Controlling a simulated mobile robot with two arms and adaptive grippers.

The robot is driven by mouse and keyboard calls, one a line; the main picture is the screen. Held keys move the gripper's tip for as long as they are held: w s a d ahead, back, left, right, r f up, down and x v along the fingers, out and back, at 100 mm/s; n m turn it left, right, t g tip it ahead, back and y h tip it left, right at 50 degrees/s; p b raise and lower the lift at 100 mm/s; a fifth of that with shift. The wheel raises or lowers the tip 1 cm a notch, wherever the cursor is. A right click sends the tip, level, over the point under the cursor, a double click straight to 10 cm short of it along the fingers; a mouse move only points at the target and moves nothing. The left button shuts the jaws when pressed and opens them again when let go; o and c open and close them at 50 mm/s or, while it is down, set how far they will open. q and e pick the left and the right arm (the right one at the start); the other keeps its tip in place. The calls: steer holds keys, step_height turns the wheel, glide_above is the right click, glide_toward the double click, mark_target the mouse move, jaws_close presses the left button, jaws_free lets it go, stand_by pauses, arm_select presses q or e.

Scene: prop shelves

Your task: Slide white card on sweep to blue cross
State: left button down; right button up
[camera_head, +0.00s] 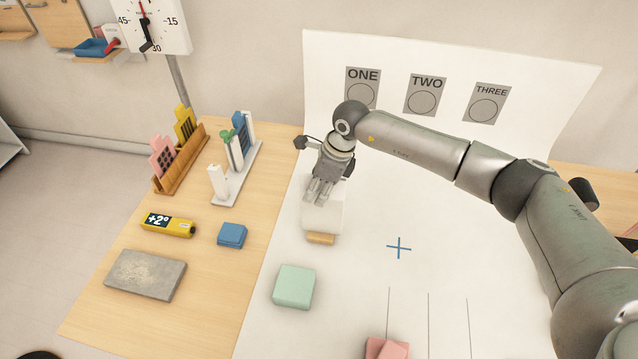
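The white card (325,220) is on the left part of the white sweep (450,200), with a small tan wooden piece (320,238) at its near edge. The blue cross (399,248) is marked on the sweep, to the right of the card and a little nearer. My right gripper (319,199) points down at the card's far edge, and its fingertips overlap it in the picture. I cannot tell whether the fingers touch or grip the card. My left gripper is not in view.
A green block (294,286) and pink blocks (386,349) stand on the sweep's near part. Several thin lines are drawn nearby. The sweep around the cross is clear. On the wooden table left are a blue block (232,235), yellow device (168,225) and grey slab (145,275).

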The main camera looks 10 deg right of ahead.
jaws_close()
steer(key=shift+r, duration=0.2)
stand_by(0.5)
steer(key=shift+d, duration=0.15)
